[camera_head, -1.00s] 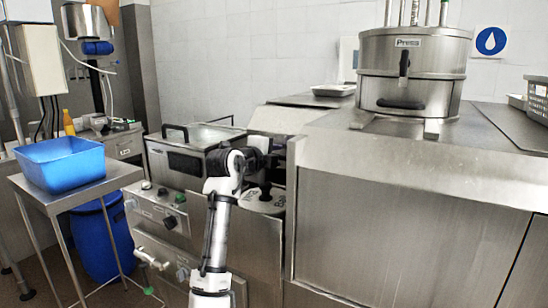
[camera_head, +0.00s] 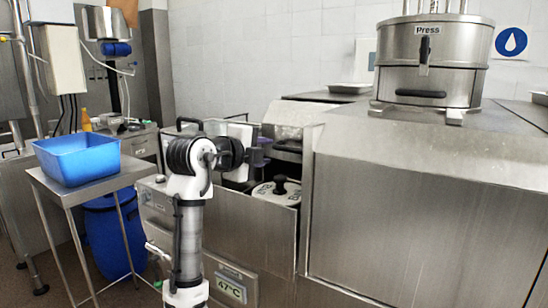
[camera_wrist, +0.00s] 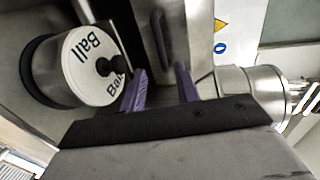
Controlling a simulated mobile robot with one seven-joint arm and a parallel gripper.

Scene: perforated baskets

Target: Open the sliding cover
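The sliding cover looks to be the metal plate (camera_wrist: 182,30) with a dark bar handle (camera_wrist: 160,42) in the wrist view. In the head view a metal panel (camera_head: 292,125) with a dark handle (camera_head: 287,148) stands right of my gripper. My gripper (camera_wrist: 162,86) is open, with two purple fingers apart and nothing between their tips. The handle lies just beyond the fingertips, roughly in line with the gap; I cannot tell whether they touch. In the head view my gripper (camera_head: 257,157) is partly hidden by my wrist.
A round white lid marked "Ball" (camera_wrist: 85,62), with a black knob, sits beside the left finger. A metal press (camera_head: 430,62) stands on the counter at right. A blue basket (camera_head: 78,160) sits on a side table at left. Metal walls border the recess.

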